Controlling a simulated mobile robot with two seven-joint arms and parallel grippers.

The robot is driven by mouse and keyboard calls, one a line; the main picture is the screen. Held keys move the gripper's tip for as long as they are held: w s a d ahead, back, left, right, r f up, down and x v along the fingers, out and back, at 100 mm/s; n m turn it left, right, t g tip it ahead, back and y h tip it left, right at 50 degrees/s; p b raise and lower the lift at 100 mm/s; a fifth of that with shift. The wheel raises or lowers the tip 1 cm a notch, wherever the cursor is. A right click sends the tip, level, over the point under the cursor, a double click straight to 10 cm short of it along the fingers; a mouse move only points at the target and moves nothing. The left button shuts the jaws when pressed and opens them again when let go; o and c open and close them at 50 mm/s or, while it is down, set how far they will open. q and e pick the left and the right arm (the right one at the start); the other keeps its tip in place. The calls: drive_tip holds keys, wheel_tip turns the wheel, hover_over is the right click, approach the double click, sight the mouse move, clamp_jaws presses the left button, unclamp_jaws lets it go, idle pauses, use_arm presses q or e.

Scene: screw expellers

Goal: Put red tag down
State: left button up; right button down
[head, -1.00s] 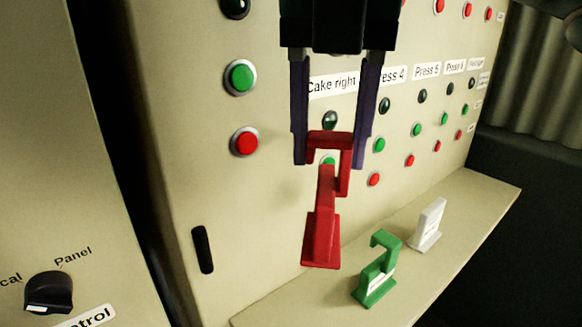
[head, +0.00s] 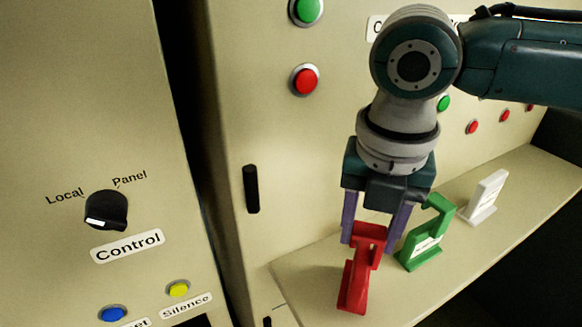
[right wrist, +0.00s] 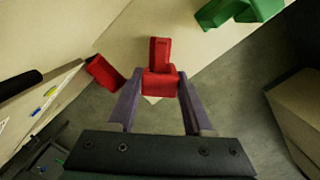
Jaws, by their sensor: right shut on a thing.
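The red tag (head: 355,287) is held between the purple fingers of my right gripper (head: 370,240), which points down over the pale shelf (head: 320,300). The tag's hooked top is between the fingers and its wide foot hangs toward the shelf. I cannot tell whether the foot touches the shelf. In the right wrist view the tag (right wrist: 159,60) sits between the fingertips (right wrist: 160,95). A second red piece (right wrist: 104,72) shows left of the fingers there; I cannot tell whether it is part of the same tag. My left gripper is not in view.
A green tag (head: 425,245) stands on the shelf just right of the red tag, close to my right fingers. A white tag (head: 484,197) stands farther right. The button panel (head: 290,150) rises behind the shelf. A control cabinet (head: 60,140) is at left.

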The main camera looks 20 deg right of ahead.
drive_tip(key=shift+f, duration=0.65)
drive_tip(key=shift+c, duration=1.5)
unclamp_jaws()
drive_tip(key=shift+f, duration=0.15)
